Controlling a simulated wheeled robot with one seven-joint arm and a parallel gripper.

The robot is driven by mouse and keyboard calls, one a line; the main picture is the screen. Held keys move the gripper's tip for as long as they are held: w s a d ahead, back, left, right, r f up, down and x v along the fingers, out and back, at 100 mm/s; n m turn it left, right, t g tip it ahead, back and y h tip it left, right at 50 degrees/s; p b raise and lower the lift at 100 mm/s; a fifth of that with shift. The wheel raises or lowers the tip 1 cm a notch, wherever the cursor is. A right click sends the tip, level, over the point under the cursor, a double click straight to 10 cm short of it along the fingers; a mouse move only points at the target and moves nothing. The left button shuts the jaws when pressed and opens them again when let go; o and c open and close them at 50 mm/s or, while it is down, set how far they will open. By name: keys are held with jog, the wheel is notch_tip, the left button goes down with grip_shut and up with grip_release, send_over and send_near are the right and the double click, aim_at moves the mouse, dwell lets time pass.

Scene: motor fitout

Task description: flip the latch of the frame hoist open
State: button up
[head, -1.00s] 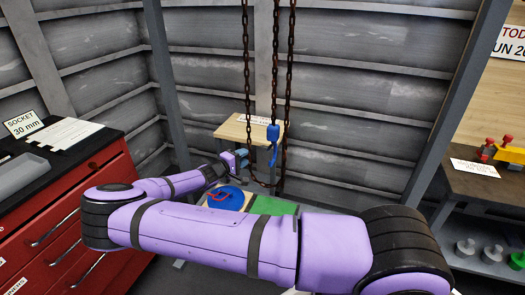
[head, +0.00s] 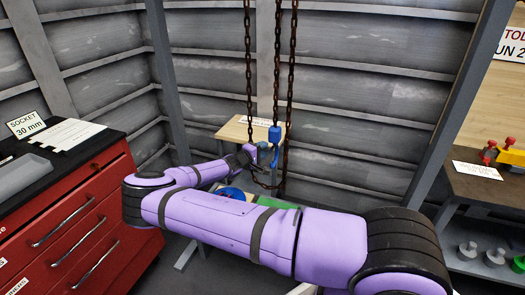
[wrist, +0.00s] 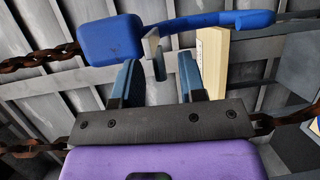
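The frame hoist's blue hook block (head: 275,134) hangs on a rusty chain in the middle of the head view. In the wrist view the block (wrist: 110,40) lies across the top, with its blue hook (wrist: 215,24) extending right. A small grey plate, apparently the latch (wrist: 152,46), sticks out below the hook near the block. My gripper (wrist: 159,72) is open, its two blue fingers apart and pointing at the hook. The plate is in line with the gap between the fingertips; I cannot tell whether they touch. In the head view my gripper (head: 262,150) is just left of the hook.
Rusty chains (head: 291,80) hang around the hook. A small wooden table (head: 240,130) stands behind it. A red tool cabinet (head: 70,220) is at left, a dark bench (head: 480,190) at right.

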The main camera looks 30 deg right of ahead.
grip_shut()
jog(key=shift+w+d+r+n+g+y, duration=0.1)
jog(key=shift+r+n+g+y, duration=0.5)
jog(key=shift+y, duration=0.7)
grip_release()
